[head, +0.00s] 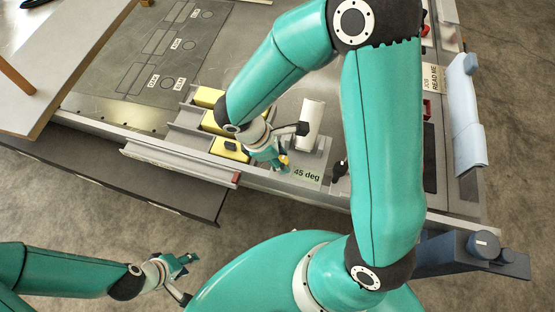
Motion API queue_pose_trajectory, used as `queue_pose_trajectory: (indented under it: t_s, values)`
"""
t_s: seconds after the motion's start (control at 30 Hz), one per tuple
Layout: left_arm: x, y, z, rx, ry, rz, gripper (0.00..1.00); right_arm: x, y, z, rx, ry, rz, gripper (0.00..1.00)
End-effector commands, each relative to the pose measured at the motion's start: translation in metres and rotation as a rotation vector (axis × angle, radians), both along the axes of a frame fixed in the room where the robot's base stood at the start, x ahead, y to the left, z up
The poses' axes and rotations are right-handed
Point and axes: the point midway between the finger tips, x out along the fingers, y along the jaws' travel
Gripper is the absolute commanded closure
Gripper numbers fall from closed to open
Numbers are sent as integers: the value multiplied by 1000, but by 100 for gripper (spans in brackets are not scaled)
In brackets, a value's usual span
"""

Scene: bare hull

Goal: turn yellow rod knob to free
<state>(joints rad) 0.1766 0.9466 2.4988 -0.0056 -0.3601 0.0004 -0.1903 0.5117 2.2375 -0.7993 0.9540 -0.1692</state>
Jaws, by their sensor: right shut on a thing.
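The yellow rod knob (285,160) shows only as a small yellow bit at the fingertips of my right gripper (277,158), just above the "45 deg" label (307,177). The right gripper is shut on it and hides most of it. The angle of the knob and any free mark cannot be made out. My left gripper (184,262) hangs over the floor at the lower left, well apart from the bench, with nothing visible in it; its finger opening is unclear.
Several yellow blocks (230,148) sit in a grey rack left of my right gripper. A dark marked mat (165,60) lies at the back left.

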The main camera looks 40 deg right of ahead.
Motion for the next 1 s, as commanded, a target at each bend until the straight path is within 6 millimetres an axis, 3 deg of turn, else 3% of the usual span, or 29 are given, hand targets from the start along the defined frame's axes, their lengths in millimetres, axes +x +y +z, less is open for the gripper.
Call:
queue_pose_trajectory:
  t_s: [0.63,0.67,0.7,0.8,1.0]
  values:
    - [0,0,-2,0,0,0,60,1,3,-1,8,-5,59,98]
    - [0,0,-2,0,0,0,60,1,3,-1,8,-5,59,60]
    - [0,0,-2,0,0,0,60,1,3,-1,8,-5,59,54]
    - [0,0,-2,0,0,0,60,0,2,-1,6,-3,58,39]
    - [0,0,-2,0,0,0,60,0,1,-1,4,-1,57,39]
